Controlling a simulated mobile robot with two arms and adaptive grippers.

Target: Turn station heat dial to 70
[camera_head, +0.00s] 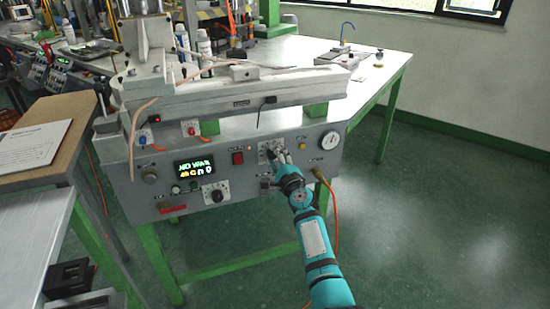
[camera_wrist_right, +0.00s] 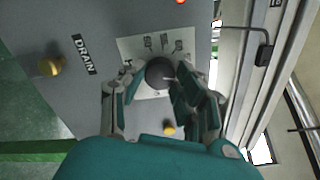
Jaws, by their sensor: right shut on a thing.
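The station is a grey machine on a green-legged table, with a sloping front panel (camera_head: 170,190). The heat dial is a black round knob (camera_wrist_right: 158,73) on a white scale plate (camera_wrist_right: 130,50), which also shows in the head view (camera_head: 266,148). My right gripper (camera_head: 280,154) reaches the dial from the lower right and partly hides it. In the right wrist view its fingers (camera_wrist_right: 157,84) are on both sides of the knob, shut on it. The scale numbers are too small to read. My left gripper is not in view.
Beside the dial are a red switch (camera_head: 238,158), a pressure gauge (camera_head: 329,140) and a display (camera_head: 195,168) with green text. A second white-plated dial (camera_head: 216,193) sits lower left. In the right wrist view, a brass knob (camera_wrist_right: 50,66) is by the DRAIN label.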

